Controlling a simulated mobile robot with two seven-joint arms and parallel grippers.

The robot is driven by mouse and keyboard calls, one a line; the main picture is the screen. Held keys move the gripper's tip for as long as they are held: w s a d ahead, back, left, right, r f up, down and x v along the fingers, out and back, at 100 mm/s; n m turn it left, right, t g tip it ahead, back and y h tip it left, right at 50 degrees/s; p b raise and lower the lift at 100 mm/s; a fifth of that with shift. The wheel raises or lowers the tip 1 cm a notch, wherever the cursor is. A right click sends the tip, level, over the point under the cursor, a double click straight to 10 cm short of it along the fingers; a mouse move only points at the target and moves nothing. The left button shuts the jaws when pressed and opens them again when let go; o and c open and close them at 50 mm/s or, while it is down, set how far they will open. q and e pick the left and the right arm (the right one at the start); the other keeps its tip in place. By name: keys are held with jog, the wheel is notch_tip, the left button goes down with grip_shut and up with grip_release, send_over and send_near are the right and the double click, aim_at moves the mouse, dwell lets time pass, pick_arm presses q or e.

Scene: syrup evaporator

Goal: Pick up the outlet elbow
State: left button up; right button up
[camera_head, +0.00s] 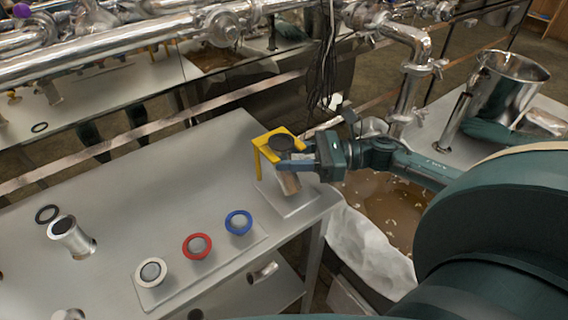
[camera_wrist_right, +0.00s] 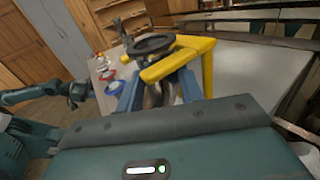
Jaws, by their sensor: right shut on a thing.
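The outlet elbow (camera_head: 289,184) is a shiny metal piece with a dark round flange at its top, standing at the yellow bracket (camera_head: 266,164) on the table's right corner. My right gripper (camera_head: 296,166) is shut on it just below the flange. In the right wrist view, the elbow (camera_wrist_right: 158,92) sits between the two blue fingers, with the yellow bracket (camera_wrist_right: 203,70) close around and beside it. Its lower end is partly hidden. My left arm shows at the left of that view, its gripper (camera_wrist_right: 77,92) small and its jaws unclear.
White, red (camera_head: 197,246) and blue (camera_head: 238,222) rings sit on a plate on the table. A metal fitting (camera_head: 70,236) and a black ring (camera_head: 47,214) lie farther left. Pipes (camera_head: 130,40) run behind. A basin of brown liquid (camera_head: 385,205) lies to the right. The table's middle is clear.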

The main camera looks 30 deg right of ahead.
jog(key=shift+c, duration=0.4)
jog(key=shift+r, duration=0.15)
jog(key=shift+s+r, duration=0.1)
jog(key=shift+s, duration=0.1)
jog(key=s+d, duration=0.1)
jog(key=s, duration=1.6)
jog(key=shift+s+d+p, duration=0.2)
jog(key=shift+s+p, duration=0.1)
jog(key=shift+s, duration=0.05)
